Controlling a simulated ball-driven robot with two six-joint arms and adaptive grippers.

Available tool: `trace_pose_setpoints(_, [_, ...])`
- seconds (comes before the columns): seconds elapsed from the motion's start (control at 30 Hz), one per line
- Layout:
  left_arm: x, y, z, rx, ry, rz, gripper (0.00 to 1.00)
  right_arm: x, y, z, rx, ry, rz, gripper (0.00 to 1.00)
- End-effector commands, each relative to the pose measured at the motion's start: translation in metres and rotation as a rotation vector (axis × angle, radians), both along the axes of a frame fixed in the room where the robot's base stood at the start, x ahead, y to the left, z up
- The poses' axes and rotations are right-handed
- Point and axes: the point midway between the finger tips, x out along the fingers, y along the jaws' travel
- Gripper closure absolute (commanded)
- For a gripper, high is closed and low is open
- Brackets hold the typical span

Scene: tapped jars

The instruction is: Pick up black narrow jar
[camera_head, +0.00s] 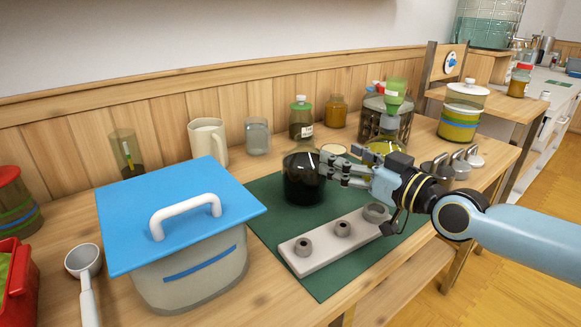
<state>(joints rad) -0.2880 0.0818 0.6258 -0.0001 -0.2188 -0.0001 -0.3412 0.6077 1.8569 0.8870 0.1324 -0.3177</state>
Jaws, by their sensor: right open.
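A dark, nearly black jar (303,184) stands upright on the green mat (272,210), in the middle of the view. My right gripper (328,170) comes in from the right with its fingers at the jar's right side. It is open, and its fingertips overlap the jar's right edge in the picture. I cannot tell whether they touch the glass. The jar's right edge is partly hidden by the fingers. My left gripper is not in view.
A grey bin with a blue lid (180,205) stands left of the jar. A white block with knobs (322,243) lies in front. A metal scoop (84,262) lies at left.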

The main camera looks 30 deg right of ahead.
Motion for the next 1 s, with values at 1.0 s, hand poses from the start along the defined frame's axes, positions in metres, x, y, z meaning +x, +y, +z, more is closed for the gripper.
trace_pose_setpoints(1.0, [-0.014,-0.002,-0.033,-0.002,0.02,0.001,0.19,0.105,0.019,0.003,0.0,-0.002,0.001,0.3])
